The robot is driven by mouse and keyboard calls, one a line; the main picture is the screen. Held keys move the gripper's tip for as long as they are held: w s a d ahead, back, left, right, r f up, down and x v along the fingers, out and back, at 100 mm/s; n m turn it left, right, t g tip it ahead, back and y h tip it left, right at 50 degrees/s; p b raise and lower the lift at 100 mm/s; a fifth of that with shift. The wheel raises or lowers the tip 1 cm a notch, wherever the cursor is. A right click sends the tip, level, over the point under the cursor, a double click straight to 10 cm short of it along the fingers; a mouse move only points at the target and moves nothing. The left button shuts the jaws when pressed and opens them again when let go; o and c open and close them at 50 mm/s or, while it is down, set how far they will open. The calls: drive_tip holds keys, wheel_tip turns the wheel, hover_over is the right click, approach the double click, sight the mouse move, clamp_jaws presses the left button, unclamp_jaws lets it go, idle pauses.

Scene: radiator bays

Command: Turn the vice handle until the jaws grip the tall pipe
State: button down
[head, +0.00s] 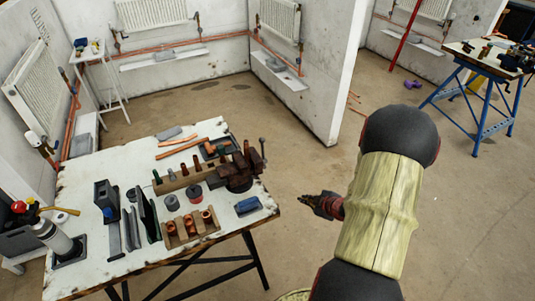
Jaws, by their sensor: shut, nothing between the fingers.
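A dark rusty-brown vice (236,176) stands at the right end of the white-topped workbench (82,186). A thin upright bar with a knob on top, which looks like the vice handle (262,147), is at its right end. I cannot tell whether the vice jaws are open or hold anything. I cannot make out a tall pipe in the vice. My gripper (304,200) is to the right of the bench, over the floor. It points left toward the bench, is shut and empty, and is apart from the vice and its handle.
Fittings, copper-coloured parts in a wooden rack (190,228), a blue block (248,205) and a gas bottle (57,240) crowd the bench. A red upright pole (405,35) and a blue-legged bench (483,100) stand behind. Open floor lies right of the bench.

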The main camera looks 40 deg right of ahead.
drive_tip(key=w+a+r+m+t, duration=0.2)
drive_tip(key=w+r+m+t, duration=0.25)
drive_tip(key=r, duration=0.25)
drive_tip(key=m+t+y, duration=0.1)
drive_tip(key=m+t, duration=0.2)
approach(263, 147)
drive_tip(key=shift+g, duration=0.25)
drive_tip(key=w+b, duration=0.1)
drive_tip(key=w, duration=0.1)
drive_tip(key=w+b, duration=0.1)
drive_tip(key=w, duration=0.1)
drive_tip(key=w+b, duration=0.1)
drive_tip(key=w, duration=0.2)
drive_tip(key=shift+f+b, duration=0.3)
drive_tip(key=shift+b, duration=0.05)
drive_tip(key=shift+w+r+p, duration=0.1)
drive_tip(key=shift+r+p, duration=0.15)
drive_tip(key=shift+p, duration=0.5)
